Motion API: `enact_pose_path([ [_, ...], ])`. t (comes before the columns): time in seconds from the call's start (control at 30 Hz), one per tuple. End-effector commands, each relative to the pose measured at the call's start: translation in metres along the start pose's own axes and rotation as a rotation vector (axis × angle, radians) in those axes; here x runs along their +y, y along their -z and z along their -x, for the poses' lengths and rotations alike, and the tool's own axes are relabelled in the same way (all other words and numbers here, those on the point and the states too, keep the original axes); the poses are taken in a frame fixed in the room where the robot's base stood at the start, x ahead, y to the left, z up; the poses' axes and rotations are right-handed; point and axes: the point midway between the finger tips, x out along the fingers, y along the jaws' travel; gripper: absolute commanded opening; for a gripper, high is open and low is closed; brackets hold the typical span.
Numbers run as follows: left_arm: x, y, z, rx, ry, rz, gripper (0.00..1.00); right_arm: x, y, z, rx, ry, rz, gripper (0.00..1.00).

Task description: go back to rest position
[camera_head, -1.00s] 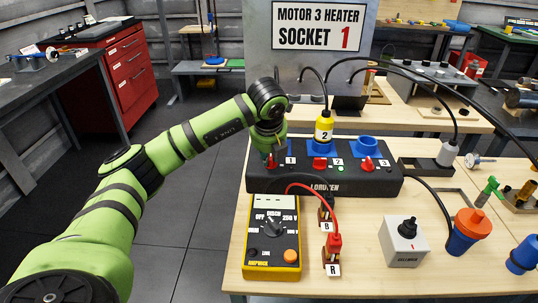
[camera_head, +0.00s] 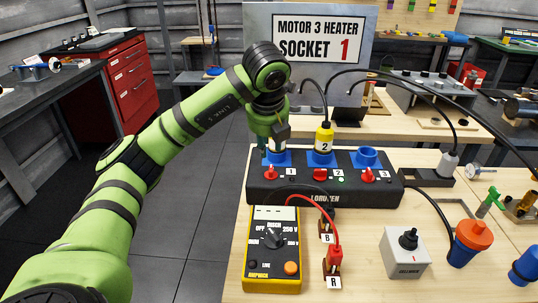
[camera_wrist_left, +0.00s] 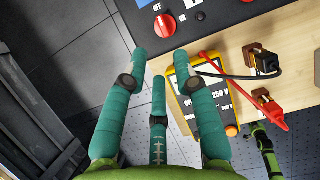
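My left gripper (camera_head: 268,143) is over the left end of the black socket box (camera_head: 320,190), in front of the blue socket 1 (camera_head: 279,158), which it partly hides. In the left wrist view its teal fingers (camera_wrist_left: 160,60) are spread apart with nothing between them. The box has red knobs, and the knob of socket 1 (camera_head: 264,172) also shows in the wrist view (camera_wrist_left: 165,25), clear of the fingers. A yellow plug (camera_head: 324,137) marked 2 stands in the middle socket.
A yellow meter (camera_head: 272,280) stands before the box, with black and red leads beside it. A grey switch box (camera_head: 404,252) and an orange-blue plug (camera_head: 470,235) are to the right. A sign panel (camera_head: 310,70) stands behind. The floor at left is clear.

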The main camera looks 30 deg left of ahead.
Motion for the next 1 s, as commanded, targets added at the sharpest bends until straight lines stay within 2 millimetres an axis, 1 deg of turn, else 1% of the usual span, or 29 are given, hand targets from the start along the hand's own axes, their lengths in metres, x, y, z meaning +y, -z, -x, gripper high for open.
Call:
enact_pose_path([
  [0.03,-0.001,-0.001,0.007,-0.003,0.002,0.000,0.29,0.000,0.000,0.000,0.000,0.000,0.000,0.40],
  [0.2,0.000,0.000,0.018,-0.001,0.000,0.000,0.29,0.000,0.000,0.000,0.000,0.000,0.000,0.40],
  [0.77,0.000,-0.001,0.020,0.000,0.000,0.000,0.29,0.000,0.000,0.002,0.000,0.000,0.000,0.40],
  [0.87,0.000,-0.006,0.032,0.000,0.000,0.000,0.29,0.000,0.002,0.015,0.000,0.000,0.000,0.40],
  [1.0,0.000,-0.018,0.061,0.000,0.000,0.000,0.29,0.000,0.004,0.046,0.000,0.000,0.000,0.40],
])
